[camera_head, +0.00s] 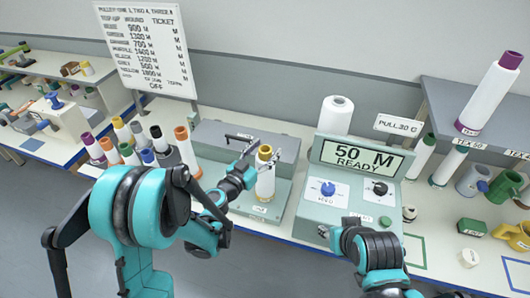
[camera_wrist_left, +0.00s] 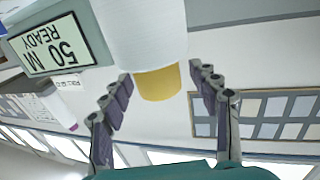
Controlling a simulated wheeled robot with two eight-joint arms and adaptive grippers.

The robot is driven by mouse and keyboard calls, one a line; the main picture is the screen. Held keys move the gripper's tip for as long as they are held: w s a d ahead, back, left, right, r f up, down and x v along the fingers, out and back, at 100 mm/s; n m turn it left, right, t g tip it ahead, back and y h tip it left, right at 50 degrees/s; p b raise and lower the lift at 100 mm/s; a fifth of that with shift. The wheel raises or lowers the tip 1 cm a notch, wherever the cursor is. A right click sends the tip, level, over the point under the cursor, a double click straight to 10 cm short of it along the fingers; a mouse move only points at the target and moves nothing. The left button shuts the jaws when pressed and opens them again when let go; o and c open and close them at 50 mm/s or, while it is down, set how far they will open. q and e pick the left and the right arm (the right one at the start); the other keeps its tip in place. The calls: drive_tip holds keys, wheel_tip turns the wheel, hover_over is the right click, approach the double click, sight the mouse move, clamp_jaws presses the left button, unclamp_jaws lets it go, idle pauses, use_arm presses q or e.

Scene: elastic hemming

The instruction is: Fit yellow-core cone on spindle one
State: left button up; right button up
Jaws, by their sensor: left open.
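The yellow-core cone (camera_head: 265,184) is white with a yellow top and stands upright on the grey-green winding machine (camera_head: 283,208); whether a spindle is inside it is hidden. My left gripper (camera_head: 248,160) is open at the cone's upper part, coming from the left. In the left wrist view, which is inverted, the cone's yellow end (camera_wrist_left: 158,84) lies between the two spread fingers of my left gripper (camera_wrist_left: 163,92), with gaps on both sides. My right arm shows at the lower right of the head view, but its fingers are not clear.
Several cones with coloured cores (camera_head: 148,143) stand left of the machine. A display box (camera_head: 350,190) reading "50 M READY" stands to its right, with a large white cone (camera_head: 336,115) behind. A board (camera_head: 148,50) stands behind. Mugs and cones crowd the right side.

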use_arm(q)
wheel_tip(320, 180, up, 9)
drive_tip(key=shift+s, duration=0.1)
idle(0.3)
idle(0.4)
